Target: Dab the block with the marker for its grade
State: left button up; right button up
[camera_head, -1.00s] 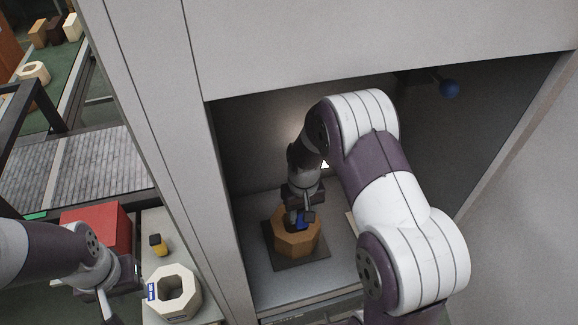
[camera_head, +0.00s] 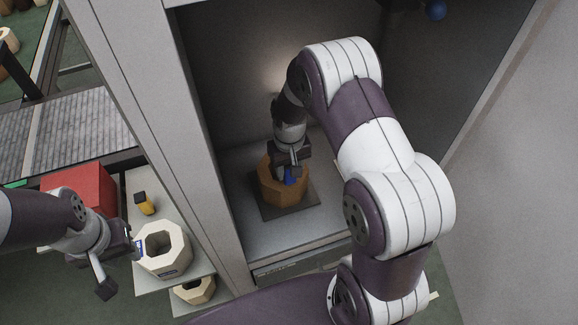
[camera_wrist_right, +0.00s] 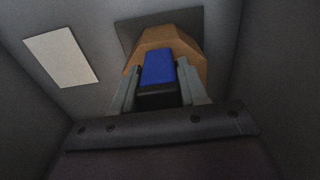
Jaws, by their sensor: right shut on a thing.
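An orange-brown octagonal block (camera_head: 270,190) sits on a dark square pad (camera_head: 290,210) inside the grey booth. My right gripper (camera_head: 290,172) is shut on a blue marker with a black part (camera_wrist_right: 158,70) and holds it at the block's top. I cannot tell whether the marker touches the block. A yellow and black marker (camera_head: 146,204) stands on the pale ledge left of the booth. My left gripper (camera_head: 120,265) is beside a cream octagonal ring block (camera_head: 165,262) with a blue-edged label; its finger gap is unclear.
A red box (camera_head: 85,185) stands behind my left arm. A pale flat plate (camera_wrist_right: 62,56) lies on the booth floor beside the pad. A lower shelf holds another ring block (camera_head: 195,291). The booth's side walls are close.

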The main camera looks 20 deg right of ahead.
jog(key=shift+w, duration=0.2)
jog(key=shift+s+f, duration=0.1)
jog(key=shift+s, duration=0.05)
jog(key=shift+f+b, duration=0.35)
jog(key=shift+f, duration=0.1)
dwell(0.5)
dwell(0.8)
notch_tip(320, 180, up, 7)
jog(key=p, duration=0.6)
jog(key=shift+f, duration=0.15)
